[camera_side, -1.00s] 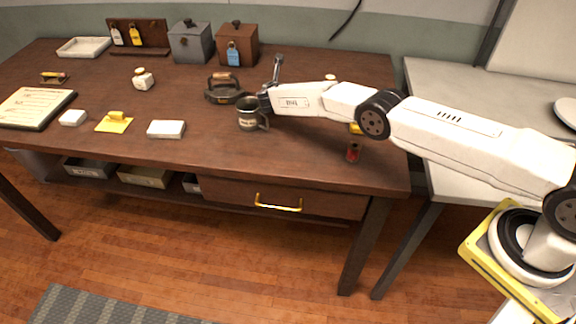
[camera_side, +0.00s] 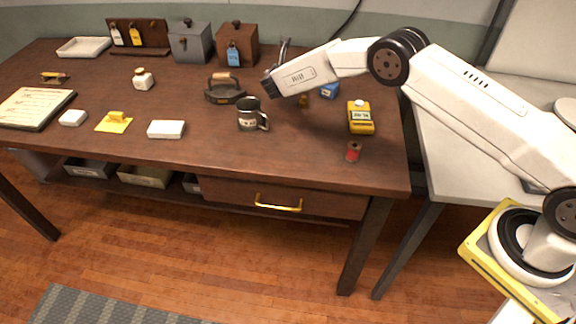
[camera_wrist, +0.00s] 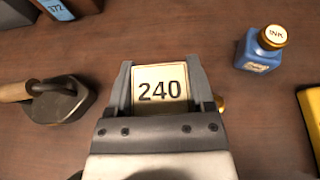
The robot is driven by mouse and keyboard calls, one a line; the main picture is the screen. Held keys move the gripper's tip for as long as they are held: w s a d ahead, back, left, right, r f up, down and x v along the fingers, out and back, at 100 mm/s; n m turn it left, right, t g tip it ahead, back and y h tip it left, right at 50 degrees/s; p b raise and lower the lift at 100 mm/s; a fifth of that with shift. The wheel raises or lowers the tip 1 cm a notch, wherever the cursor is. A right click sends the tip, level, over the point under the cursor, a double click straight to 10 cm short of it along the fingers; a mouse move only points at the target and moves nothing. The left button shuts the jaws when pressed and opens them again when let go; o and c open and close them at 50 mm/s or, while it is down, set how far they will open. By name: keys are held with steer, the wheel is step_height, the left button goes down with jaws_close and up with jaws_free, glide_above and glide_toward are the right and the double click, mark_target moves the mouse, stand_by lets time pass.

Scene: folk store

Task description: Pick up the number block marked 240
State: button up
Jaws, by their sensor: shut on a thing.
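The number block marked 240 (camera_wrist: 159,88) shows in the wrist view as a cream square face with dark digits. It sits between the two fingers of my gripper (camera_wrist: 160,80), which are shut on it. In the side view my gripper (camera_side: 268,88) is at the middle right of the table, to the right of the flat iron. The block is not visible there, and I cannot tell how high it is above the table.
A flat iron (camera_side: 224,90) and a dark mug (camera_side: 248,115) stand near my gripper. A blue ink bottle (camera_wrist: 261,48), a yellow device (camera_side: 361,117) and a red spool (camera_side: 353,151) are to the right. Two lidded boxes, one grey (camera_side: 190,43) and one brown (camera_side: 237,45), stand behind.

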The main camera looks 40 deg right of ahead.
steer(key=s+r, duration=0.6)
steer(key=s, duration=0.5)
steer(key=shift+a+r, duration=0.15)
stand_by(0.3)
stand_by(0.4)
